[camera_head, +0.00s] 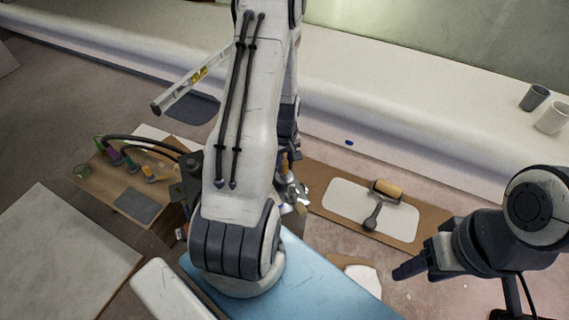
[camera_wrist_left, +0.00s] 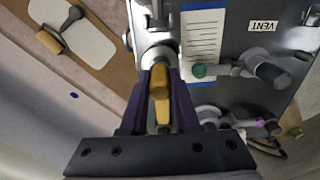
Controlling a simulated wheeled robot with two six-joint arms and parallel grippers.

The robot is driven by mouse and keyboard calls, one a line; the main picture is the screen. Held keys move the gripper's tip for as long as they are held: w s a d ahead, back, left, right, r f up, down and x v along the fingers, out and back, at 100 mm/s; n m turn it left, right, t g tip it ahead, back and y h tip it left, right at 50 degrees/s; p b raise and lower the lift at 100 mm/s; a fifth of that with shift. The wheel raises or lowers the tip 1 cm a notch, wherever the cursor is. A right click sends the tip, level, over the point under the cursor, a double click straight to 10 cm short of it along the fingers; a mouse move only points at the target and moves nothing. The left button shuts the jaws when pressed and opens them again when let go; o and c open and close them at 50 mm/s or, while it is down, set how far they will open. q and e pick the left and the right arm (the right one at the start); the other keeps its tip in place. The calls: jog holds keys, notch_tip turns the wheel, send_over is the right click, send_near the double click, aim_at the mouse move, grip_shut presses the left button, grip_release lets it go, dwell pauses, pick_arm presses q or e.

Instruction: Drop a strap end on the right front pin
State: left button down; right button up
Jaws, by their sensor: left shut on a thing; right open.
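My left gripper (camera_wrist_left: 160,98) is shut on a yellow-orange piece (camera_wrist_left: 160,83) in the left wrist view. A metal fitting with a round end lies right at the piece's far end; I cannot tell whether they are joined. In the head view my left gripper (camera_head: 286,160) is small and partly hidden behind my own arm. My right gripper (camera_head: 412,264) is open and empty at the right, over the floor. I cannot make out a strap or the right front pin; the held piece may be part of a strap end, but this is unclear.
A grey panel (camera_wrist_left: 235,40) carries a white printed sheet (camera_wrist_left: 201,40), a VENT label (camera_wrist_left: 263,26) and pipe fittings. A board with a roller (camera_head: 386,190) lies right of my left gripper. Two cups (camera_head: 534,98) stand on the far right ledge. A spirit level (camera_head: 190,82) is at upper left.

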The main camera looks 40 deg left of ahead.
pick_arm(q)
jog(key=shift+f, duration=0.1)
jog(key=shift+f+b, duration=0.4)
jog(key=shift+f, duration=0.15)
jog(key=shift+f, duration=0.2)
dwell(0.3)
jog(key=shift+f+b, duration=0.4)
jog(key=shift+f, duration=0.05)
grip_release()
dwell(0.5)
